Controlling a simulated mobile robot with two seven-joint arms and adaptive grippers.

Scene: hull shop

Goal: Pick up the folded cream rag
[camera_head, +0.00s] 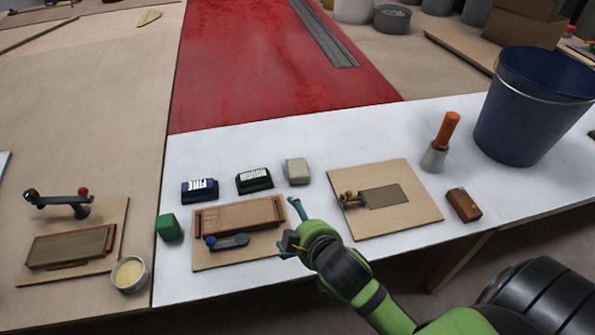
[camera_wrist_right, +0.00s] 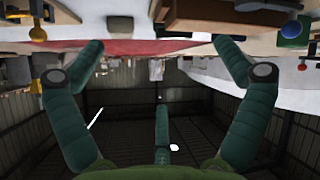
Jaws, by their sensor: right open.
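The folded cream rag (camera_head: 297,171) appears as a small pale, blocky bundle on the white table in the head view. It lies right of the black block marked ROUGH (camera_head: 254,180). My right gripper (camera_head: 288,228) is nearer to me than the rag, by the right edge of a wooden board, and apart from the rag. In the wrist view its green fingers (camera_wrist_right: 160,62) are spread with nothing between them. My left gripper is not in view.
A blue block marked FINE (camera_head: 200,190) and a green block (camera_head: 168,228) are left of the rag. A board with a wooden block (camera_head: 240,214) lies nearer. Another board (camera_head: 410,215), an orange-handled tool (camera_head: 447,130) and a blue bucket (camera_head: 520,115) are right.

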